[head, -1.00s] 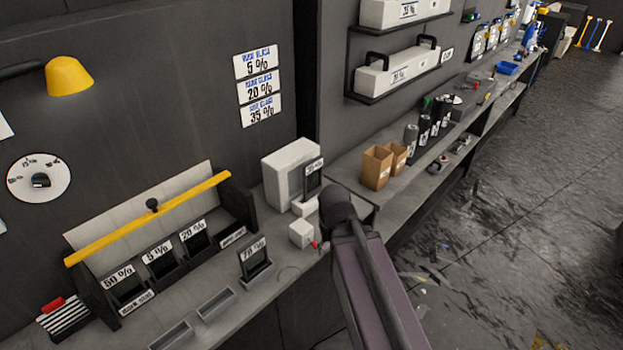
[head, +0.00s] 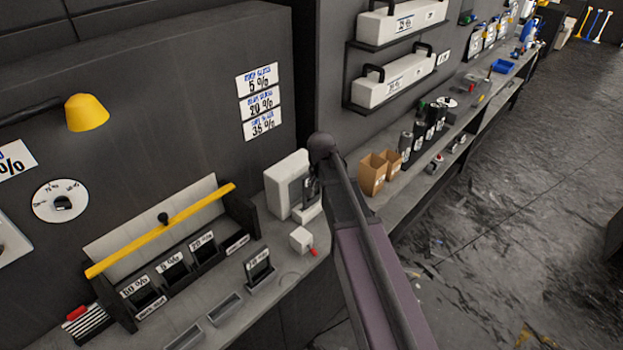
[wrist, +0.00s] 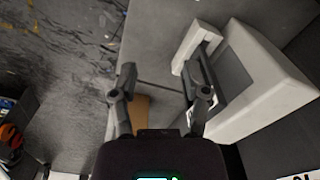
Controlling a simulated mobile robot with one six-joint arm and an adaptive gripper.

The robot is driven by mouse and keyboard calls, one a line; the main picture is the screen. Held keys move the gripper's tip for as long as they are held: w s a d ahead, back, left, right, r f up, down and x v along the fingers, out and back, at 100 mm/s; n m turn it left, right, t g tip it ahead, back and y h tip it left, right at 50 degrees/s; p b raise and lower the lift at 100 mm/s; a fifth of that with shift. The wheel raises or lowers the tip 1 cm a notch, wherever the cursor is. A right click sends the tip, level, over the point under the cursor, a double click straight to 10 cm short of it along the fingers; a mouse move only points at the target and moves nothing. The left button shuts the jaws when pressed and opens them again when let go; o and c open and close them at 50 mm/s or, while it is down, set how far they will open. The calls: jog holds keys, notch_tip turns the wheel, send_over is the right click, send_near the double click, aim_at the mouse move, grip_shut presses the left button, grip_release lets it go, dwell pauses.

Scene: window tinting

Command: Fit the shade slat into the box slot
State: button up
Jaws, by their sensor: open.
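A dark shade slat (head: 311,192) stands upright in the white meter (head: 280,186); my arm partly covers it in the head view. In the wrist view this slat (wrist: 196,75) shows in front of the meter's grey panel. My gripper (wrist: 164,82) is open, with its right finger overlapping the slat in the picture; I cannot tell whether they touch. The dark slotted box (head: 128,316) at left holds several labelled slats, including 5 % (head: 172,267) and 20 % (head: 204,247). Another slat (head: 259,268) stands in a holder before the box.
A yellow bar (head: 165,228) runs above the box. A small white block (head: 300,239) with a red tip lies on the bench before the meter. Two shallow trays (head: 223,309) lie at the front. Brown cartons (head: 373,173) stand right of my arm. Open floor lies right.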

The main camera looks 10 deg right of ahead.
jog(key=w+r+m+p, duration=0.5)
jog(key=w+r+p, duration=0.2)
jog(key=w, duration=0.6)
jog(key=shift+r, duration=0.9)
jog(key=shift+s+f, duration=0.1)
notch_tip(320, 180, down, 8)
jog(key=b, duration=0.8)
jog(key=shift+f, duration=0.25)
jog(key=shift+f+b, duration=0.1)
jog(key=shift+b, duration=0.25)
notch_tip(320, 180, down, 5)
jog(key=b, duration=0.5)
grip_shut()
